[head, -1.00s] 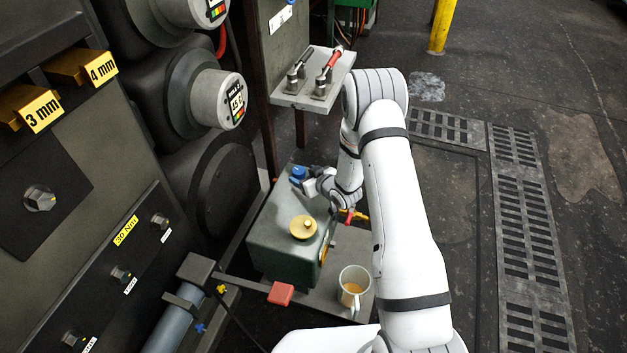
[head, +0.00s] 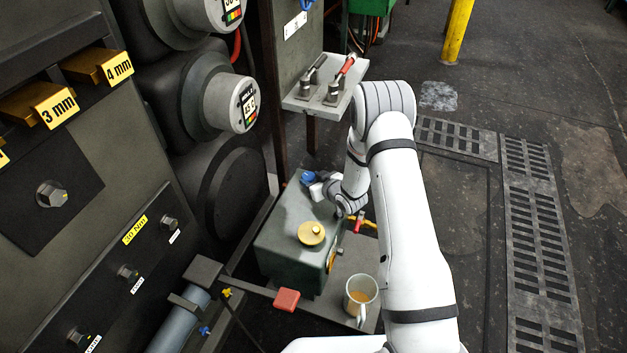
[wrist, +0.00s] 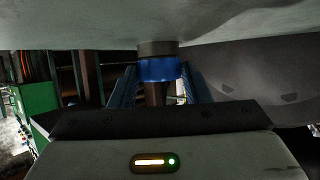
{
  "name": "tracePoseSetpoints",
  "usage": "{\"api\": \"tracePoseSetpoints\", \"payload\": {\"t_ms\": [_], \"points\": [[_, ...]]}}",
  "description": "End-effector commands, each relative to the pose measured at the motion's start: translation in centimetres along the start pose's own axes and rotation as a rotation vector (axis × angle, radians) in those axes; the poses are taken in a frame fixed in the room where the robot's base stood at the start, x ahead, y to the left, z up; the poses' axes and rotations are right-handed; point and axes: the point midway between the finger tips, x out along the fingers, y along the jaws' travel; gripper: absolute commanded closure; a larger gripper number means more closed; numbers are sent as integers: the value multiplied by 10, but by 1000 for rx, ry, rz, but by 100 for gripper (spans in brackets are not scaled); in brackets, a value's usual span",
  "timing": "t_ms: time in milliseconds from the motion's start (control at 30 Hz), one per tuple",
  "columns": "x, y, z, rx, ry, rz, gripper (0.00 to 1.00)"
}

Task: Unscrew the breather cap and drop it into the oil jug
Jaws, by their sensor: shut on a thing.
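The blue breather cap (head: 308,178) is at the far end of the top of the grey-green oil box (head: 285,250). My gripper (head: 314,186) reaches it from the right and is shut on it. In the wrist view the blue cap (wrist: 158,69) sits between the two fingers of my gripper (wrist: 160,80), with a dark collar against the grey surface above it. I cannot tell whether the cap is still threaded on. The oil jug (head: 370,287), pale with amber liquid inside, stands on the low plate at the box's front right, apart from my gripper.
A brass-yellow cap (head: 311,233) sits on the box top nearer the camera. A red-and-yellow valve (head: 360,222) is beside the box, close under my wrist. A red block (head: 287,299) lies in front. A small shelf (head: 325,98) with fittings stands above and behind.

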Motion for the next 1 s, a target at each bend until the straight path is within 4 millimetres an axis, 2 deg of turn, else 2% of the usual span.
{"api": "tracePoseSetpoints", "payload": {"t_ms": [67,100,367,733,1000], "points": [[0,-1,0,-1,0,-1,79],[0,-1,0,-1,0,-1,61],[0,0,0,-2,0,-3,81],[1,4,-1,-79,2,-162,81],[1,3,-1,-86,2,-175,81]]}}
